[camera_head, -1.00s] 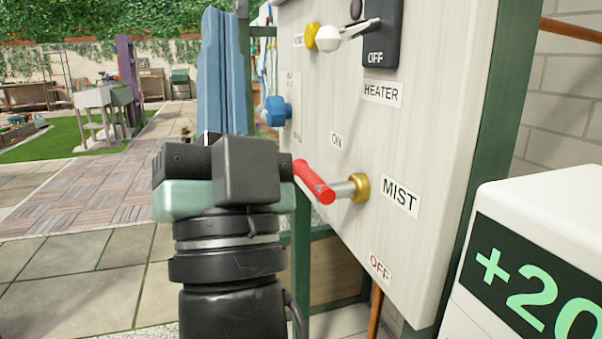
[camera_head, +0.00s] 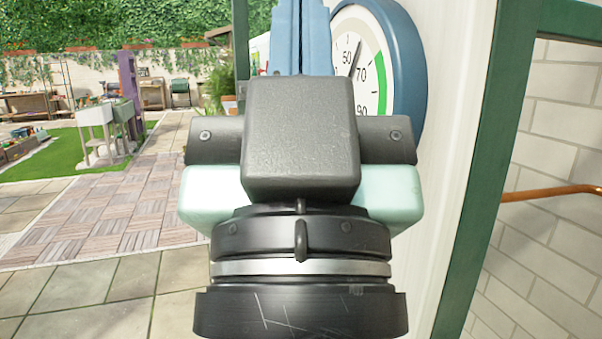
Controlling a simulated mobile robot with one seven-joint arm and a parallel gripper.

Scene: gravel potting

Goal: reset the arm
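My gripper (camera_head: 301,140) fills the middle of the head view, seen from behind with its dark body and pale green sides. No contact between the gripper and another thing shows.
A round blue-rimmed dial (camera_head: 408,65) is on the white panel (camera_head: 450,150) close on the right, partly behind my gripper. A green post (camera_head: 480,190) and a copper pipe (camera_head: 560,193) stand further right. Open paving (camera_head: 75,285) lies to the left.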

